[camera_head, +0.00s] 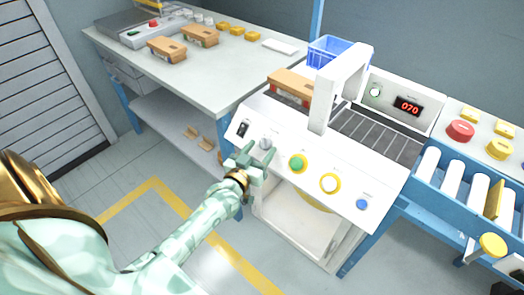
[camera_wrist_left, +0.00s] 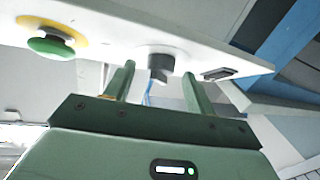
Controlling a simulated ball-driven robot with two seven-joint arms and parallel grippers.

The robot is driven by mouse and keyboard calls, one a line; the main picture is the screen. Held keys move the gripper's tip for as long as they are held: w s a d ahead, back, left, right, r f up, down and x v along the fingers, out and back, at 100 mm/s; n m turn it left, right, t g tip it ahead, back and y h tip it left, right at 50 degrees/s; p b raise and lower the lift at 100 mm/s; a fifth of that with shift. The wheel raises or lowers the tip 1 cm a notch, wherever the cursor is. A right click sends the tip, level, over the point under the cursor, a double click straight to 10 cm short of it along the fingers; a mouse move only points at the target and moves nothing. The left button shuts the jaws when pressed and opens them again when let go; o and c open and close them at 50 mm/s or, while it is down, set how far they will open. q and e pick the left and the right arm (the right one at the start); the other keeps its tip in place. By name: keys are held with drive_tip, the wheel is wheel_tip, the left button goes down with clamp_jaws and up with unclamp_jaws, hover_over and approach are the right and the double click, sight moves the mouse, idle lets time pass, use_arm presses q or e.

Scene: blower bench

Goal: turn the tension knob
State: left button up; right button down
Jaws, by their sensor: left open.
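The knob on the sloping white control panel is grey, between the black rocker switch (camera_head: 243,128) and the green button (camera_head: 297,163). In the head view the knob (camera_head: 266,143) is just beyond my left gripper (camera_head: 256,160). In the left wrist view the dark knob (camera_wrist_left: 160,66) shows between the two green fingers of my left gripper (camera_wrist_left: 157,74). The fingers are open, one on either side in the picture; I cannot tell whether they touch it. The knob's pointer mark cannot be made out. My right gripper is out of view.
A white push button (camera_head: 330,183) with a yellow ring and a blue button (camera_head: 362,204) continue the panel row. A white arch (camera_head: 341,85) stands over the conveyor behind. A red display (camera_head: 408,106) reads 070. A grey side table (camera_head: 225,72) holds boxes. Open floor lies in front.

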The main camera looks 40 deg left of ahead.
use_arm(q)
drive_tip(key=shift+w, duration=0.35)
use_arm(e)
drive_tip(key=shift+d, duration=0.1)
use_arm(q)
drive_tip(key=c, duration=1)
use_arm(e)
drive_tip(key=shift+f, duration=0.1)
